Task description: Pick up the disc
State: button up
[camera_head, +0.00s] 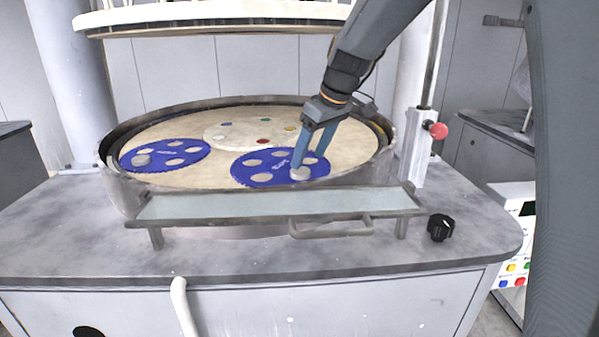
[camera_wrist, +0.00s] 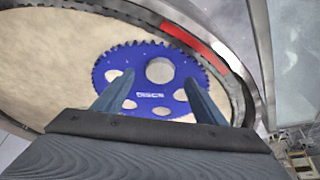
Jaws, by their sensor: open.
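A small grey disc (camera_head: 300,174) sits at the near right edge of the right blue toothed carrier (camera_head: 262,181). My gripper (camera_head: 309,161) is pointed down over this carrier, its fingers apart, with the tips close to the disc. In the wrist view the disc (camera_wrist: 160,70) shows as a round grey piece in the blue carrier (camera_wrist: 147,57), between and beyond the two fingertips (camera_wrist: 159,77). Nothing is held. The exact gap between the fingertips and the disc cannot be told.
A second blue carrier (camera_head: 187,158) with another grey disc (camera_head: 141,160) lies at left on the beige platen (camera_head: 215,175). A raised metal rim (camera_head: 125,190) surrounds the platen. In front stand a glass-topped guard (camera_head: 270,205) with a handle and a black knob (camera_head: 440,228).

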aim_at(302, 171)
jog(key=p+x, duration=0.1)
jog(key=x, duration=0.3)
jog(key=shift+w+a+f+p, duration=0.1)
jog(key=shift+a+p, duration=0.05)
jog(key=shift+p, duration=0.2)
jog(key=shift+f, duration=0.35)
